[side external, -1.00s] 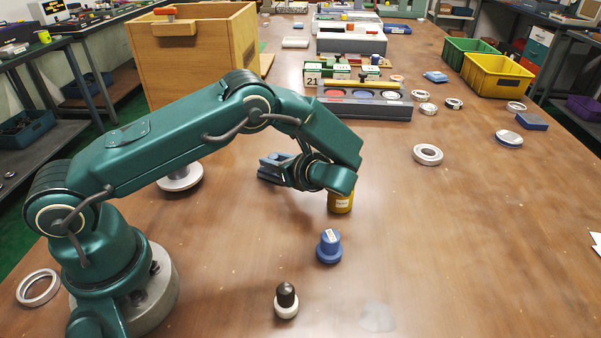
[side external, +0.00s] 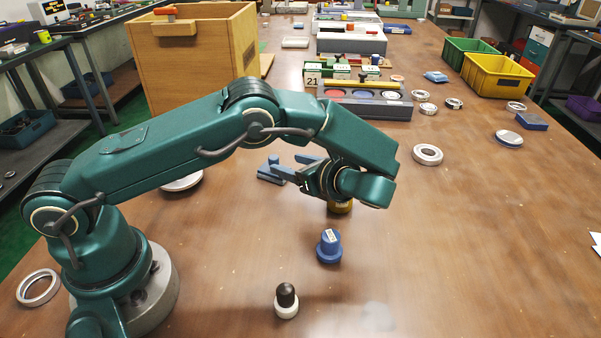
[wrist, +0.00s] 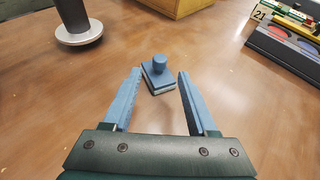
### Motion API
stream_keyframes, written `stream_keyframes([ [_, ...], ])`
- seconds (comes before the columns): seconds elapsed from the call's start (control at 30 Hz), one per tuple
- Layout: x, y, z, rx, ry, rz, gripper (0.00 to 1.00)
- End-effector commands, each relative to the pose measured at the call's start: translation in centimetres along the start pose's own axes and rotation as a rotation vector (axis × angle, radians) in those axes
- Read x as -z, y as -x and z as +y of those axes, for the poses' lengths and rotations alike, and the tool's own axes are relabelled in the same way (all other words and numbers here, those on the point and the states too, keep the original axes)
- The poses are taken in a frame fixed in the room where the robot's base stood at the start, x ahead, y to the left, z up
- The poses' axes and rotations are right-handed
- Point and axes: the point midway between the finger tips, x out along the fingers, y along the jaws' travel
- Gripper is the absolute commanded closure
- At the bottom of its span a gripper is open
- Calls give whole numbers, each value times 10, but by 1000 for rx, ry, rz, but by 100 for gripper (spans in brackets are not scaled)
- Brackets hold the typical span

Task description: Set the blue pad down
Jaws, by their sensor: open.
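The blue pad (wrist: 160,80), a flat square block with a round knob on top, lies on the brown table in the wrist view. It also shows in the side view (side external: 268,175), left of my gripper (side external: 293,166). My gripper is open, and its two blue fingers point toward the pad from a short way off. In the wrist view the pad appears between and beyond the fingertips, with clear gaps on both sides. Nothing is held.
A yellow-brown canister (side external: 340,207) stands partly hidden under my wrist. A blue knobbed piece (side external: 329,247) and a black-topped white piece (side external: 286,301) stand nearer. A wooden box (side external: 190,60) and a tray with coloured discs (side external: 365,100) are behind.

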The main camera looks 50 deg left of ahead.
Motion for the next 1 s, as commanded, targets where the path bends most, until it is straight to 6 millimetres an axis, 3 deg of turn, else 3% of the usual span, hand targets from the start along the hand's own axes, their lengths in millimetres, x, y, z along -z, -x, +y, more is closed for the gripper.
stream_keyframes([
  [0.2,1,34,0,1,0,1,42],
  [0.4,-2,46,0,-3,7,10,42],
  [0.57,-19,48,5,-28,94,105,42],
  [0.77,-52,51,28,-98,324,330,42],
  [1.0,-80,62,69,-210,654,596,42],
])
